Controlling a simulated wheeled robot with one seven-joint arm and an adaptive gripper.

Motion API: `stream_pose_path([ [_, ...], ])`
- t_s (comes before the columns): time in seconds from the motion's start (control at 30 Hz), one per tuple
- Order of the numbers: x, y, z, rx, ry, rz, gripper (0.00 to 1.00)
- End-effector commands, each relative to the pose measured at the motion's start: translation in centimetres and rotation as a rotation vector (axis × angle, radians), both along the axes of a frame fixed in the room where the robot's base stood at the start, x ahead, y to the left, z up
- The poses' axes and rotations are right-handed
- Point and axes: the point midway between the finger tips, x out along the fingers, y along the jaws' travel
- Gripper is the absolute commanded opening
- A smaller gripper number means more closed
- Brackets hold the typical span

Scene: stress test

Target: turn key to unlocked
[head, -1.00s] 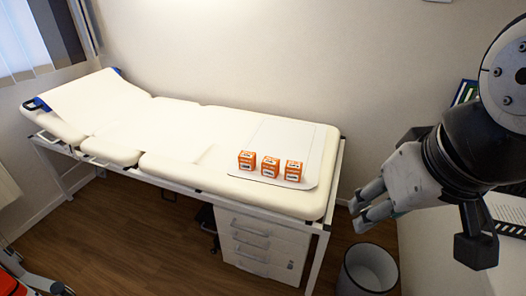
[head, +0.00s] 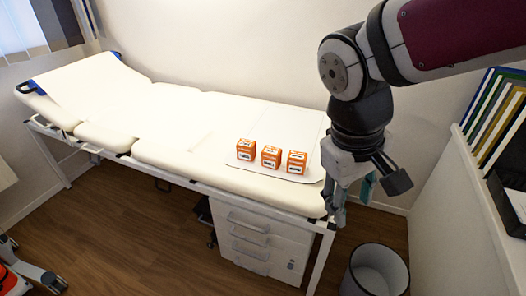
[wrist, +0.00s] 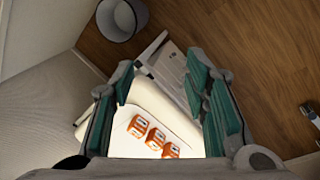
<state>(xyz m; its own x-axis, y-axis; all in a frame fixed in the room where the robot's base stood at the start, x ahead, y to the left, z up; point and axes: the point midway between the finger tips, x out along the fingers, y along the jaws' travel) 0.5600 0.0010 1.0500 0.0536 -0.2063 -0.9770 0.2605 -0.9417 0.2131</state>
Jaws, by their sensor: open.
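No key can be made out clearly in either view. A white drawer cabinet (head: 262,244) stands under the near right end of the exam bed, with a small dark spot on its front, too small to identify. It also shows in the wrist view (wrist: 172,66), between the fingers. My gripper (head: 352,208) points down by the bed's right end, above floor level, and hides part of the bed's corner. In the wrist view my gripper (wrist: 160,68) has its green-padded fingers wide apart, with nothing held between them.
The cream exam bed (head: 165,125) carries three orange boxes (head: 271,157), also seen in the wrist view (wrist: 154,138). A grey bin (head: 376,272) stands on the floor right of the cabinet. Binders (head: 492,112) stand on a white surface at right.

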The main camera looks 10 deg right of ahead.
Motion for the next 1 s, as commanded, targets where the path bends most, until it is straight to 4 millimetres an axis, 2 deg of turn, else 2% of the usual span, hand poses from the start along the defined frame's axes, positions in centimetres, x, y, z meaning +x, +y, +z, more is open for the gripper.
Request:
stream_pose_path([
  [0.03, 1.4, 0.4, -2.6, -0.040, 0.051, 0.037, 0.42],
  [0.27, 5.7, 1.6, -10.9, -0.231, 0.221, 0.192, 0.42],
  [0.5, 9.4, 3.3, -20.1, -0.456, 0.361, 0.375, 0.42],
  [0.8, 12.7, 5.9, -32.6, -0.764, 0.483, 0.627, 0.42],
  [1.0, 13.9, 7.5, -41.5, -0.978, 0.531, 0.810, 0.42],
])
